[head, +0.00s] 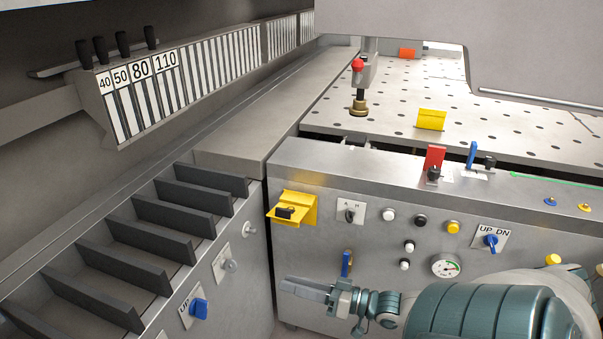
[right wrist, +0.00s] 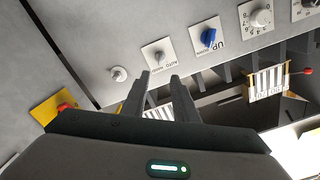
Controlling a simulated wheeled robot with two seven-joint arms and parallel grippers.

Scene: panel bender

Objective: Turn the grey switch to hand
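A grey switch on a small white plate (head: 225,263) sits on the left cabinet face, between a white knob and a blue switch. It also shows in the right wrist view (right wrist: 158,55), just beyond my fingertips, with small lettering I cannot read surely; its setting is unclear. A second, darker grey switch (head: 350,214) sits on the front panel under the letters A and H. My right gripper (head: 284,286) points left toward the left cabinet face. In the right wrist view its fingers (right wrist: 160,75) are apart with nothing between them, short of the switch. My left gripper does not show.
A blue switch marked UP (head: 198,308) and a white knob (head: 247,229) flank the grey switch. A yellow box (head: 298,207) juts from the panel corner. A blue-handled valve (head: 346,264) stands behind my right gripper. Dark slats (head: 125,270) lie left.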

